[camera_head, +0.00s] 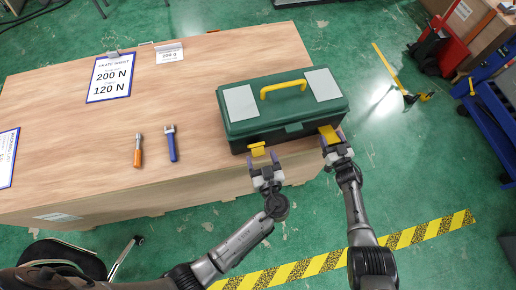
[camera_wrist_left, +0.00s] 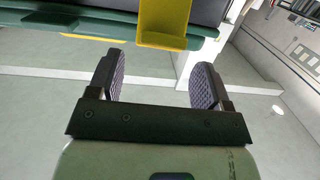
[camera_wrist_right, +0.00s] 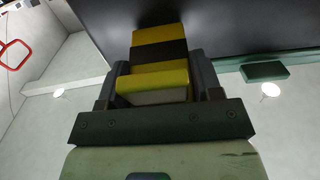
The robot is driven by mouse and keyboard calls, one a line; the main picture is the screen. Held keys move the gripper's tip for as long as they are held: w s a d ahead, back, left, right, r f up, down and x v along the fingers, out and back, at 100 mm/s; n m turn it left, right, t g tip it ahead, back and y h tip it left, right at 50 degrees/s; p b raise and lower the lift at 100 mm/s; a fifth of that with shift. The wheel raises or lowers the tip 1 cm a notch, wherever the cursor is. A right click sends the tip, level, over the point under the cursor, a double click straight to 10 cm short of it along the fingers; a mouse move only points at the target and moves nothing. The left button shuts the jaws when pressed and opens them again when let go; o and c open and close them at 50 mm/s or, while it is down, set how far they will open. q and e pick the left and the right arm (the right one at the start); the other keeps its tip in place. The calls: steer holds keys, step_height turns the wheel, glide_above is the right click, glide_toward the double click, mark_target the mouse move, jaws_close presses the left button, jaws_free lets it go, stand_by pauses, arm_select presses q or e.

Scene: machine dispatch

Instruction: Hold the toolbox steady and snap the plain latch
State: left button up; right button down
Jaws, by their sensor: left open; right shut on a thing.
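The green toolbox (camera_head: 283,119) with a yellow handle and two grey lid panels sits at the table's front right edge, lid down. The plain yellow latch (camera_head: 257,149) is on its front left; it also shows large in the left wrist view (camera_wrist_left: 163,25). My left gripper (camera_head: 265,168) is open just in front of that latch, apart from it, with nothing between its fingers. My right gripper (camera_head: 334,139) is shut on the yellow-and-black striped latch (camera_wrist_right: 160,50) at the toolbox's front right. The fingers partly hide that latch's sides.
An orange-handled tool (camera_head: 138,150) and a blue-handled tool (camera_head: 172,144) lie on the wooden table (camera_head: 200,85) left of the toolbox. A sheet reading 200 N and 120 N (camera_head: 110,77) lies behind them. A blue cart (camera_head: 495,115) stands on the floor at right.

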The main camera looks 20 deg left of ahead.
arm_select(q)
steer(key=v, duration=0.6)
steer(key=shift+s, duration=0.35)
steer(key=shift+d+r, duration=0.15)
